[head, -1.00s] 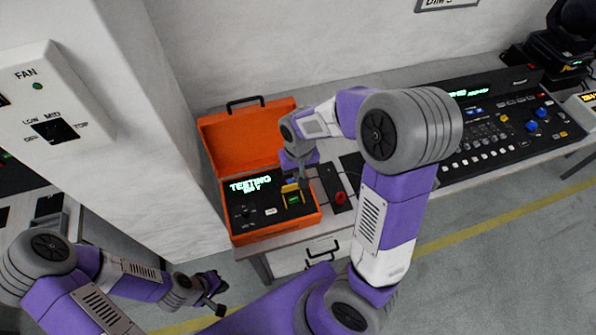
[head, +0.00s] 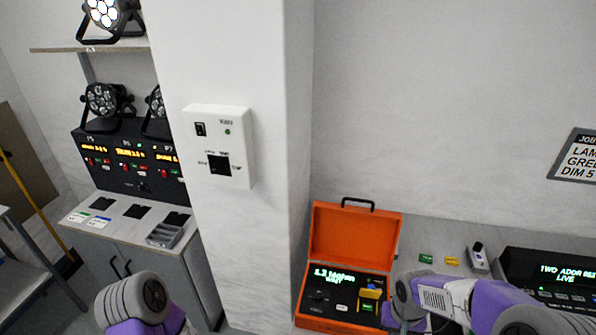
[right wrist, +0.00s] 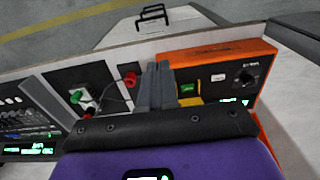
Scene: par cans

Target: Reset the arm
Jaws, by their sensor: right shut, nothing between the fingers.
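My right gripper (right wrist: 157,70) is in the right wrist view, its two fingers together with nothing between them. It is over the near side of an open orange tester case (right wrist: 222,52), between a red plug (right wrist: 130,79) and a green button (right wrist: 187,89); whether it touches anything I cannot tell. In the head view the case (head: 352,238) stands open with green text lit on its screen (head: 333,276), and my right arm covers its right front corner. My left arm shows at the bottom left; its gripper is out of view.
A white pillar with a switch panel (head: 218,147) stands left of the case. Further left are a counter (head: 125,212), a rack with orange displays (head: 125,160) and black par cans (head: 105,100). A black console (head: 545,275) is at the right. A drawer handle (right wrist: 152,15) shows below the bench.

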